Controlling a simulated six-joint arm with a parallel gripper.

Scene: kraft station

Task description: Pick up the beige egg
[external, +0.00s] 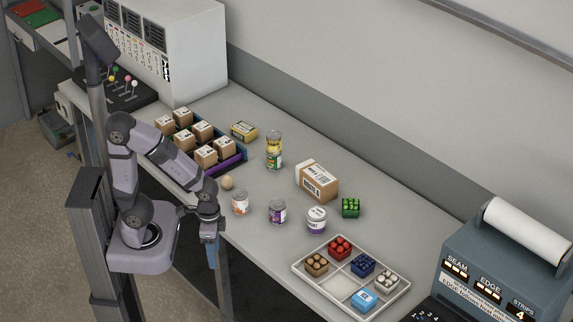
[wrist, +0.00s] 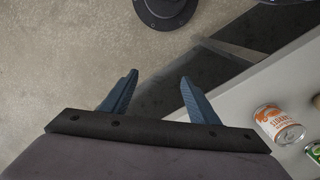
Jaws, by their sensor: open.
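The beige egg (external: 227,182) lies on the grey table near its front edge, just behind the orange-labelled can. My gripper (external: 211,262) hangs past the table's front edge, pointing down, below and in front of the egg. It is open and empty; in the wrist view its two blue fingers (wrist: 158,95) stand apart over the floor. The egg does not show clearly in the wrist view.
The orange-labelled can (external: 240,203) stands close to the egg and also shows in the wrist view (wrist: 279,124). A tray of small boxes (external: 241,167) lies behind the egg. The tabletop (external: 255,245) is bare in front of the cans.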

